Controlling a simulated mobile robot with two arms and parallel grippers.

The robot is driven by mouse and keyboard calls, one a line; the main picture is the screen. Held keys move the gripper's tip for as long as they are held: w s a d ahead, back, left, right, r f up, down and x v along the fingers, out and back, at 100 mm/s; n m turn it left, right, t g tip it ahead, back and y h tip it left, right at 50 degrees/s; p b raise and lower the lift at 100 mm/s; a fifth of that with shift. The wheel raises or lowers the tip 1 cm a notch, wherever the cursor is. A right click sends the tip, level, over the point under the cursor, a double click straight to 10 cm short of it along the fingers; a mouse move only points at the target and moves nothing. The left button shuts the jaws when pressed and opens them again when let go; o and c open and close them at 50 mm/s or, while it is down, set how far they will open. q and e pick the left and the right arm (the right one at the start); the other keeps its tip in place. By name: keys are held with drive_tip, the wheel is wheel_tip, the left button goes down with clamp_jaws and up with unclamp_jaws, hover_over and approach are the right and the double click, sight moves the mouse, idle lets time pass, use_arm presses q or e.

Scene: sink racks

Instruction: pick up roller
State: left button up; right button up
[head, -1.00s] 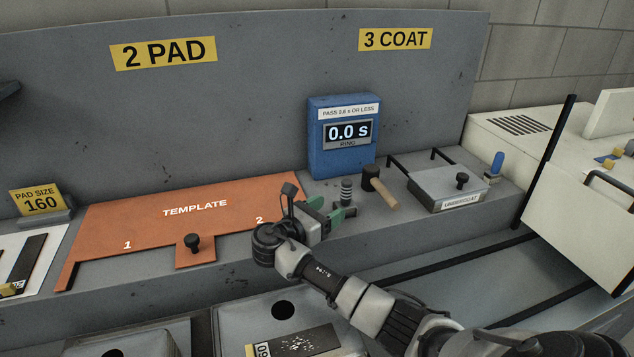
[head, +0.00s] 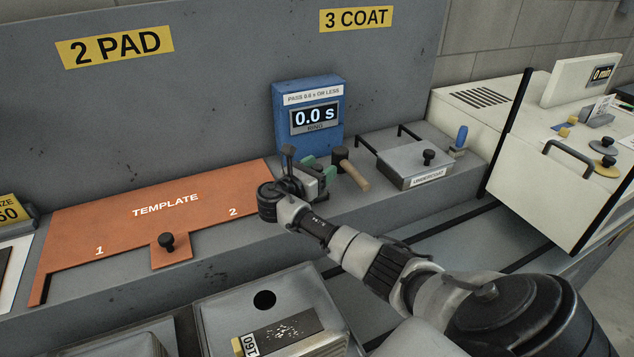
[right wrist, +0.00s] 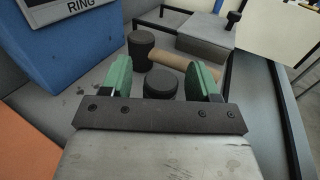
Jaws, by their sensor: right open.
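An upright tool with a blue handle (head: 461,137), which may be the roller, stands at the right end of the ledge beside the undercoat box. My right gripper (head: 320,172) is open over the ledge, in front of the blue timer box and well left of that tool. In the right wrist view its green fingers (right wrist: 163,80) stand either side of a short dark cylinder (right wrist: 160,83), with space around it. The fingers hold nothing. My left gripper is out of view.
A mallet (head: 355,172) lies just right of my gripper. Beyond it is the grey undercoat box (head: 415,160) with a black knob. The blue timer box (head: 308,120) stands behind. An orange template (head: 120,215) lies left. A white cabinet (head: 550,170) stands right.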

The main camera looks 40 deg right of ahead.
drive_tip(key=shift+d, duration=0.6)
drive_tip(key=shift+w+a, duration=0.1)
drive_tip(key=shift+c, duration=1.1)
drive_tip(key=c, duration=0.7)
drive_tip(key=shift+c, duration=0.4)
drive_tip(key=shift+r, duration=0.1)
